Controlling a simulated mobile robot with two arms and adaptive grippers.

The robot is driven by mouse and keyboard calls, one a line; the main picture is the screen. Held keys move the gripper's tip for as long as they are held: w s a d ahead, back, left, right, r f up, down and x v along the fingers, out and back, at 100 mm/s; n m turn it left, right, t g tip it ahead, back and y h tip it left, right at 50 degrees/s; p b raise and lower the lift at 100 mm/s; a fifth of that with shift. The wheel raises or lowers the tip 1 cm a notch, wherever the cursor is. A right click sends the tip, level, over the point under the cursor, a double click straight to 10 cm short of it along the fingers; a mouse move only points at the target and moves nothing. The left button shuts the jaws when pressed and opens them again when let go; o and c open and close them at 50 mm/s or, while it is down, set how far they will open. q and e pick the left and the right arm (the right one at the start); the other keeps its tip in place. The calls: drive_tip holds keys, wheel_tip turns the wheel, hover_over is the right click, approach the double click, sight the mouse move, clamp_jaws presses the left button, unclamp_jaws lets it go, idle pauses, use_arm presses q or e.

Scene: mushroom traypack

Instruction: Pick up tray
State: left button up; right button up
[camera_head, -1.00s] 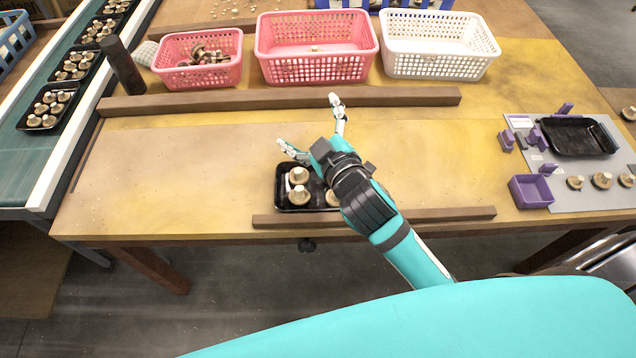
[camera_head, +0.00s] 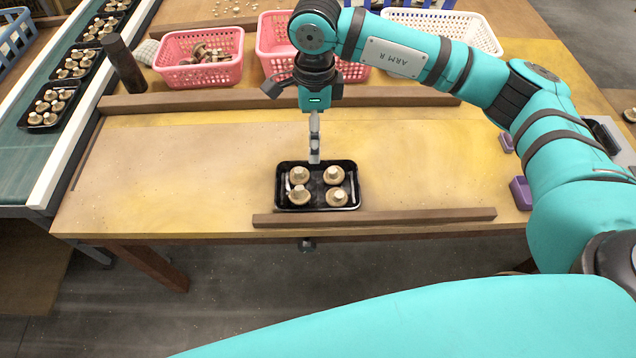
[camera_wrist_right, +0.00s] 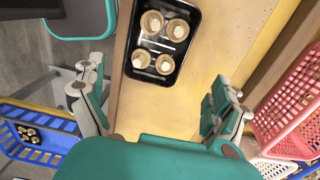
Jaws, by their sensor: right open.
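A black tray (camera_head: 318,187) with mushrooms lies flat on the wooden table, just behind the front wooden bar. In the right wrist view the tray (camera_wrist_right: 158,43) lies at the top, ahead of the fingers. My right gripper (camera_head: 314,148) points down at the tray's far edge; its fingers line up edge-on there. In the right wrist view my right gripper (camera_wrist_right: 158,75) shows spread fingers with nothing between them. Whether a finger touches the tray's rim cannot be told. My left gripper is not in view.
A front bar (camera_head: 400,215) and a back bar (camera_head: 190,103) cross the table (camera_head: 170,165). Pink baskets (camera_head: 200,75) and a white basket (camera_head: 470,40) stand behind. A conveyor (camera_head: 30,165) with filled trays runs at left. The table left of the tray is clear.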

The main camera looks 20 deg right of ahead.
drive_tip(key=p, duration=0.3)
hover_over(317, 181)
wheel_tip(317, 181, down, 12)
drive_tip(key=shift+w+r, duration=0.1)
drive_tip(key=shift+w, duration=0.05)
drive_tip(key=f, duration=0.3)
drive_tip(key=f+p, duration=0.1)
drive_tip(key=f, duration=0.1)
drive_tip(key=shift+s, duration=0.25)
drive_tip(key=shift+f, duration=0.25)
drive_tip(key=c, duration=1.1)
drive_tip(key=shift+w+r, duration=0.1)
drive_tip(key=shift+r, duration=0.05)
drive_tip(key=shift+c, duration=0.2)
